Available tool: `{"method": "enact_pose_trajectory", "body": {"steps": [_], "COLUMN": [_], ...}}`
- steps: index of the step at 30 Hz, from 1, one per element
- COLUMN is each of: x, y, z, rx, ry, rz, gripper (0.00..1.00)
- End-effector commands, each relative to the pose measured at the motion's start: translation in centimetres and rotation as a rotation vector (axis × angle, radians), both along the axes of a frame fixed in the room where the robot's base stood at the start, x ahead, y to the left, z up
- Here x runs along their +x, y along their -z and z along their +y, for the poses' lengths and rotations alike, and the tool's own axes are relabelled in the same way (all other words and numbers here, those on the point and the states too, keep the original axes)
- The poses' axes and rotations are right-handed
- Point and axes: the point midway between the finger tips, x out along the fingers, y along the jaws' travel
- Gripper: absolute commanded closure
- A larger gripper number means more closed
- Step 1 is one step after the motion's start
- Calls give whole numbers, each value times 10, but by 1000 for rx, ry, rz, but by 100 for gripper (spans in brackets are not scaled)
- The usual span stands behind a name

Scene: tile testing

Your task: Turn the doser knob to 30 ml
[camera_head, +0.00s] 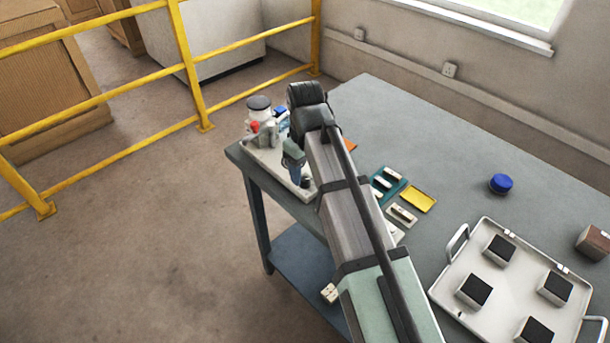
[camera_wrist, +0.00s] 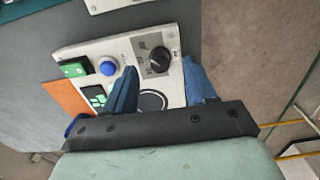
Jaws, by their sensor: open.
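In the wrist view, the doser's pale panel (camera_wrist: 122,44) lies below my gripper. A round black knob (camera_wrist: 158,59) with a lighter pointer mark sits near its upper right corner, with small markings around it that are too blurred to read. My gripper (camera_wrist: 159,66) is open. Its two blue fingers reach toward the panel, one left of the knob and one right of it, with gaps on both sides. I cannot tell their height above the panel. In the head view, the doser (camera_head: 262,155) stands at the table's left corner, partly hidden by my arm.
The panel also carries a blue button (camera_wrist: 107,66), a green switch (camera_wrist: 75,69), a small green display (camera_wrist: 95,96) and a dark ring (camera_wrist: 151,101). A white-bodied bottle (camera_head: 260,110) stands on the doser. A yellow tray (camera_head: 418,199) and blue cap (camera_head: 501,184) lie right.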

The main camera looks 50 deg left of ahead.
Motion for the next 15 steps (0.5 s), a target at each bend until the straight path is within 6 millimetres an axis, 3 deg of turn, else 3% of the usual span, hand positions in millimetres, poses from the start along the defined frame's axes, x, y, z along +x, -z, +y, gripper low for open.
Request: {"method": "enact_pose_trajectory", "body": {"steps": [6, 15], "x": [0, 0], "y": [20, 27], "z": [0, 0], "rx": [-1, 0], "ry": [0, 0], "rz": [0, 0], "gripper": [44, 44]}}
